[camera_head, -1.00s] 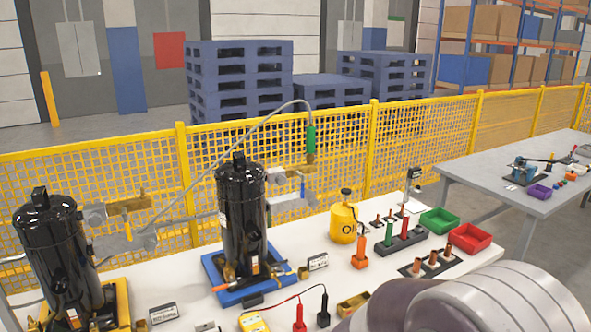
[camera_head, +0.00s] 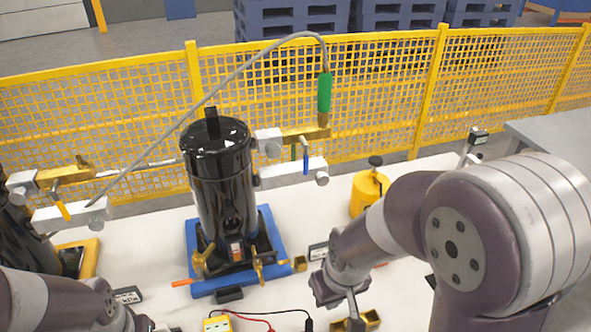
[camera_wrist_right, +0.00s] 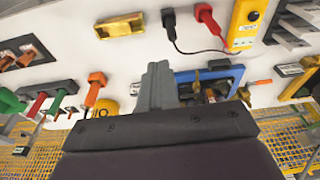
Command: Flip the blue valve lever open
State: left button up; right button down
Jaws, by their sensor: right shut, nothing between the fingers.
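The compressor stands on a blue tray (camera_head: 282,232). A yellow canister (camera_head: 369,192) stands right of the lever, behind my right arm. A second valve set with an orange lever (camera_head: 62,209) is at left. A yellow mesh fence (camera_head: 385,95) runs behind the bench.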

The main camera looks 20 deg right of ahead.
pick_arm(q)
jog(key=shift+d+r+p, duration=0.2)
jog(key=shift+r+p, duration=0.4)
jog(key=shift+r, duration=0.05)
jog(key=shift+d+r+p, duration=0.2)
jog(key=shift+r+p, duration=0.35)
jog(key=shift+r, duration=0.05)
pick_arm(e)
jog(key=w+a+r+n+t+h, duration=0.2)
jog(key=w+n+t+h, duration=0.3)
jog(key=w, duration=0.6)
jog(key=w+a+r+n+t+h, duration=0.3)
jog(key=w+t, duration=0.5)
jog(key=w, duration=0.4)
jog(key=a+n+h, duration=0.1)
jog(key=a+n, duration=0.1)
jog(key=shift+n+h, duration=0.4)
pick_arm(q)
jog(key=shift+w, duration=0.1)
pick_arm(e)
jog(key=shift+w+a, duration=0.1)
jog(key=shift+a, duration=0.05)
